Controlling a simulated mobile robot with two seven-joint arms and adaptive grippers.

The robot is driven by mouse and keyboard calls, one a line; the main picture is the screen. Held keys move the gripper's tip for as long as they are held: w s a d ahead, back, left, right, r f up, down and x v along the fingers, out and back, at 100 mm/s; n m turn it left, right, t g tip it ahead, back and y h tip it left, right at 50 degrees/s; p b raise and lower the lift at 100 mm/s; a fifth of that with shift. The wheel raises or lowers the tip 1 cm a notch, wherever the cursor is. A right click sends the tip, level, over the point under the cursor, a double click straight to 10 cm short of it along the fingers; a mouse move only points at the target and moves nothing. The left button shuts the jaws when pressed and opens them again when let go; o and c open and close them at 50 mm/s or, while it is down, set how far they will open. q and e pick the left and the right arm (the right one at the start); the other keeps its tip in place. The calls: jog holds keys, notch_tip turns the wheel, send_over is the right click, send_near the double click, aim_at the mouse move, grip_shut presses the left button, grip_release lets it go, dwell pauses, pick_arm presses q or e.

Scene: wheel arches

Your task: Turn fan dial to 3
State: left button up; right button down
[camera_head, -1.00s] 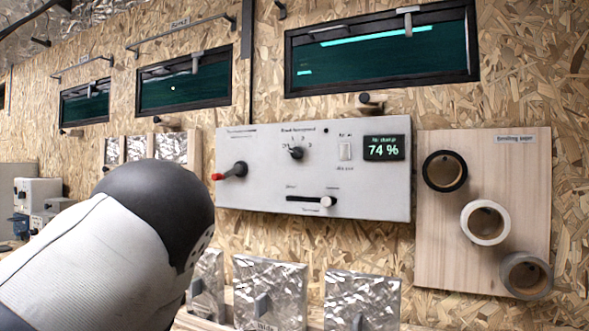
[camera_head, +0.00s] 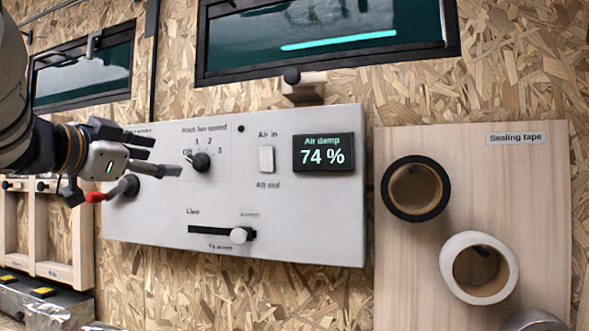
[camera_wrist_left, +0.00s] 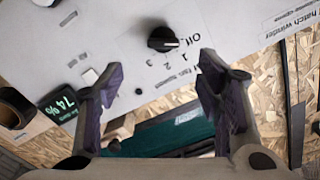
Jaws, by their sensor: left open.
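The roof fan dial (camera_head: 201,162) is a small black knob on the light grey control panel (camera_head: 300,215). Marks Off, 1, 2 and 3 run around it. Its white pointer mark is toward Off. In the left wrist view the dial (camera_wrist_left: 162,39) also points at Off and lies ahead, between the finger lines. My left gripper (camera_head: 166,155) is open and empty, just left of the dial in the head view. Its fingers (camera_wrist_left: 160,72) look apart from the dial. My right gripper is not in view.
A red-tipped crank (camera_head: 97,197) is partly hidden by my left gripper. A white switch (camera_head: 266,159), a display reading 74 % (camera_head: 323,154) and a slider (camera_head: 240,235) share the panel. Tape rolls (camera_head: 416,189) hang on a board to the right. Windows are above.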

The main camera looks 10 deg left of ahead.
aim_at(194, 159)
pick_arm(q)
jog(key=w, duration=1)
jog(key=shift+w+d+r, duration=0.25)
jog(key=shift+d+r, duration=0.05)
jog(key=shift+d, duration=0.05)
jog(key=c, duration=1.2)
jog(key=shift+o, duration=0.2)
